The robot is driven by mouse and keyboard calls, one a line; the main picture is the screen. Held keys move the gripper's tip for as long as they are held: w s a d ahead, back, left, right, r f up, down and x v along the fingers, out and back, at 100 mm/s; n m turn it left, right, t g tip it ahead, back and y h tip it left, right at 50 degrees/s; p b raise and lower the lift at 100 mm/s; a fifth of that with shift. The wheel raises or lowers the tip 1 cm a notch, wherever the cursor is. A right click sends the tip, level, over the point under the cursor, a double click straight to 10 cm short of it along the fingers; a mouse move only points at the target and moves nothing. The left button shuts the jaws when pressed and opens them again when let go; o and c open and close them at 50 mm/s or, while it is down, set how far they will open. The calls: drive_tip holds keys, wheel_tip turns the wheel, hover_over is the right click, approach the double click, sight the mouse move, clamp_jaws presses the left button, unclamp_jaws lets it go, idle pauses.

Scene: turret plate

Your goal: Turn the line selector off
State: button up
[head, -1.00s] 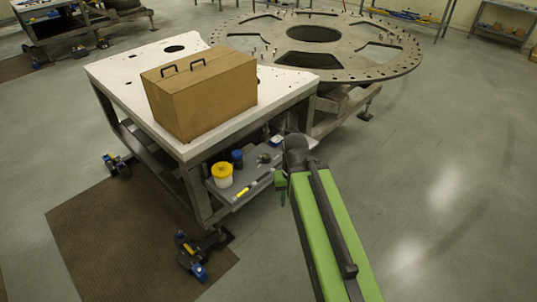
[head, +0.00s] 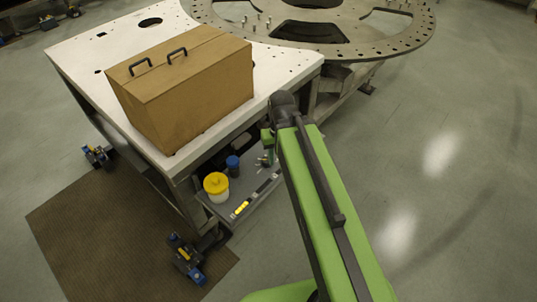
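No line selector can be made out in the head view. My green arm reaches up from the bottom right to a dark joint beside the near corner of the white-topped table (head: 88,62). Beyond that joint only a small green part of my arm shows, in front of the table's lower shelf. My gripper is hidden behind the arm, so its fingers do not show.
A brown box (head: 185,95) with two black handles stands on the table. The lower shelf holds a yellow-lidded tub (head: 216,187) and a blue-capped container (head: 233,166). A large drilled ring plate (head: 400,42) is behind. Floor at right is clear.

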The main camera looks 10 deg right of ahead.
drive_tip(key=shift+o, duration=0.8)
drive_tip(key=shift+w+a, duration=0.15)
drive_tip(key=o, duration=0.4)
drive_tip(key=w+m, duration=0.1)
drive_tip(key=w, duration=0.1)
drive_tip(key=w+m, duration=0.1)
drive_tip(key=w, duration=0.1)
drive_tip(key=w+a+f+m+b, duration=0.1)
drive_tip(key=w, duration=0.1)
drive_tip(key=shift+w, duration=0.1)
drive_tip(key=m, duration=0.7)
hover_over(267, 160)
drive_tip(key=shift+m, duration=0.3)
wheel_tip(267, 160, down, 18)
drive_tip(key=b, duration=1.8)
drive_tip(key=shift+w+f, duration=0.15)
drive_tip(key=shift+f, duration=0.05)
drive_tip(key=shift+r, duration=0.1)
drive_tip(key=c, duration=1.3)
